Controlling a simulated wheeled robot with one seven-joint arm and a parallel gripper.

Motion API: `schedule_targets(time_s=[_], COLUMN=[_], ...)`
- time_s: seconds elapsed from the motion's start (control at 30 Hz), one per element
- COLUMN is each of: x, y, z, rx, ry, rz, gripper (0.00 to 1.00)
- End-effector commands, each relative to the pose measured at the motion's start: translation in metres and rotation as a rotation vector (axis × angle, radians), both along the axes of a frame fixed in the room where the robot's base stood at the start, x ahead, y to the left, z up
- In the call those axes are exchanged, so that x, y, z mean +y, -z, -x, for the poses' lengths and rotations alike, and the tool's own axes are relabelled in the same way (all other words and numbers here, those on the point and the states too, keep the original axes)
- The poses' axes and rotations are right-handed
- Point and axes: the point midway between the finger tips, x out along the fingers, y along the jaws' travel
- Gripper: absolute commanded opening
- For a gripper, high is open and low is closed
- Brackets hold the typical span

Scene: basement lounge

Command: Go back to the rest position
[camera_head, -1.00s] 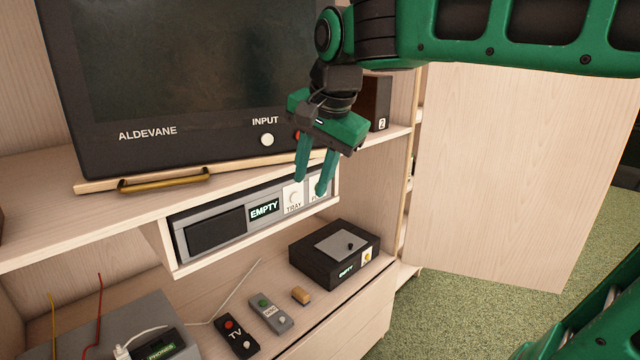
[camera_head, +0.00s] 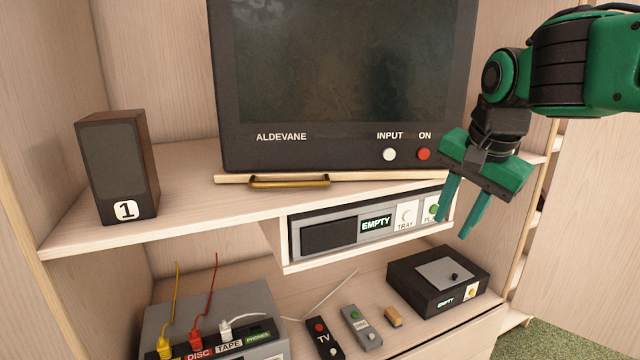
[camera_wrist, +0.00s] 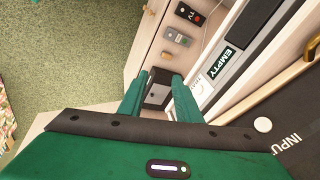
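My gripper (camera_head: 456,212) hangs at the right in the head view, in front of the cabinet, with its two green fingers pointing down. The fingers stand apart with nothing between them. It is close in front of the disc player (camera_head: 365,232), whose display reads EMPTY, and partly hides the player's right end. In the wrist view the fingers (camera_wrist: 158,98) also show apart, with the black box (camera_wrist: 158,90) seen beyond and between them. I cannot tell the exact gap between the fingers and the player.
The television (camera_head: 345,95) stands on the upper shelf, beside speaker 1 (camera_head: 118,165). Below are a grey unit with cables (camera_head: 215,310), a TV remote (camera_head: 322,338), a grey remote (camera_head: 360,325), a small tan block (camera_head: 394,317) and the black box (camera_head: 437,282). Green carpet (camera_head: 540,340) lies at lower right.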

Motion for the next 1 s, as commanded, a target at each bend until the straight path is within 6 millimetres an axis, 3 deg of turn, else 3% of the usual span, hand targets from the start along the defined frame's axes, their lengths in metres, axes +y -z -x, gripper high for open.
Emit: schedule_targets(time_s=[0.17, 0.3, 0.5, 0.67, 1.0], x=[-0.062, -0.099, -0.117, -0.118, -0.118], y=[0.058, 0.107, 0.156, 0.171, 0.171], z=[0.055, 0.115, 0.184, 0.206, 0.207], rx=[0.119, 0.226, 0.324, 0.347, 0.349], ry=[-0.095, -0.211, -0.357, -0.411, -0.418], rz=[0.064, 0.082, 0.059, 0.045, 0.045], gripper=[0.31, 0.31, 0.31, 0.31, 0.31])
